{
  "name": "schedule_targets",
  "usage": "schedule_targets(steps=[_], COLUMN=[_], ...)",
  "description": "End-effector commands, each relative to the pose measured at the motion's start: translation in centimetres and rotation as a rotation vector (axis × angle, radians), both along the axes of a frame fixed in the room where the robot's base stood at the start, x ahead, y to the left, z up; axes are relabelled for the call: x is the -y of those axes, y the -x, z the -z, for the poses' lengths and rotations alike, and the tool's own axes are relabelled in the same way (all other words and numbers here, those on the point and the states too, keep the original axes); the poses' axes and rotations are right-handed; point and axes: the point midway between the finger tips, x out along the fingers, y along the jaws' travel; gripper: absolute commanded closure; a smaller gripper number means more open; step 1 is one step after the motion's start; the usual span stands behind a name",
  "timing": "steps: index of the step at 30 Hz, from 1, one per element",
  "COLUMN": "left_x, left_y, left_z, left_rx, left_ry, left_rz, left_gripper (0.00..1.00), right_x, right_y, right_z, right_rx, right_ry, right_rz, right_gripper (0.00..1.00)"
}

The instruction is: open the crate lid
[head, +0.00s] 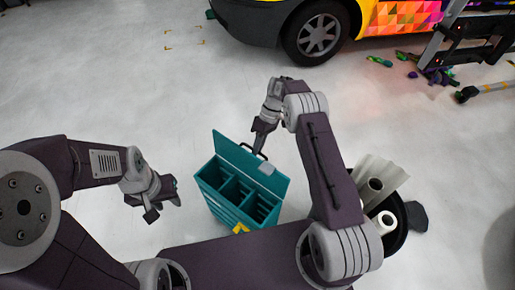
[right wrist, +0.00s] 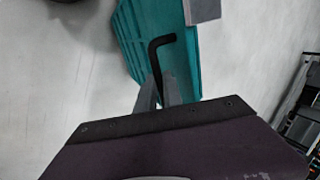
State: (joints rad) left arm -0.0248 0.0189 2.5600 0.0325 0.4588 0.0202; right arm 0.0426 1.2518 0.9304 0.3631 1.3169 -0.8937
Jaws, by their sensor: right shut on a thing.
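The teal crate (head: 212,187) stands on the floor in front of me, with dark compartments showing inside. Its teal lid (head: 230,149) is raised and tilted up at the far side, with a grey patch on it and a black handle (right wrist: 161,42) on its edge. My right gripper (head: 262,149) is shut on the handle; its fingers also show in the right wrist view (right wrist: 158,95), partly hidden by my wrist. My left gripper (head: 164,208) is to the left of the crate, apart from it, empty and with its fingers apart.
A black bin (head: 398,238) with white rolls (head: 379,182) stands right of the crate, behind my right arm. A yellow car (head: 290,18) is at the back, with coloured scraps (head: 436,76) on the floor near it. The floor left of the crate is clear.

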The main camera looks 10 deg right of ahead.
Motion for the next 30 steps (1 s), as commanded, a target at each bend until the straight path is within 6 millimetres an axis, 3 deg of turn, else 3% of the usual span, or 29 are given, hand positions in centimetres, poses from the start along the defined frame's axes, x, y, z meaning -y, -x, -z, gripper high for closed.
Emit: schedule_targets(steps=[3, 4, 6, 17, 30], left_x=[0.0, 0.0, 0.0, 0.0, 0.0], left_y=[0.0, 0.0, 0.0, 0.0, 0.0], left_z=[0.1, 0.1, 0.1, 0.0, -0.7], left_rx=[0.0, 0.0, 0.0, 0.0, 0.0], left_ry=[0.0, 0.0, 0.0, 0.0, 0.0], left_rz=[0.0, 0.0, 0.0, 0.0, 0.0], left_gripper=[0.64, 0.64, 0.64, 0.64, 0.64], right_x=[-0.1, -0.1, -0.1, 0.0, 2.6], right_y=[0.3, 0.3, 0.2, 0.0, -2.3], right_z=[0.3, 0.3, 0.2, -0.2, -6.6], right_rx=[-0.008, -0.008, -0.007, -0.001, -0.001], right_ry=[0.0, 0.0, 0.0, 0.0, 0.0], right_rz=[-0.003, -0.003, -0.003, 0.0, -0.001], right_gripper=[1.0, 0.81, 0.68, 0.68, 0.68])
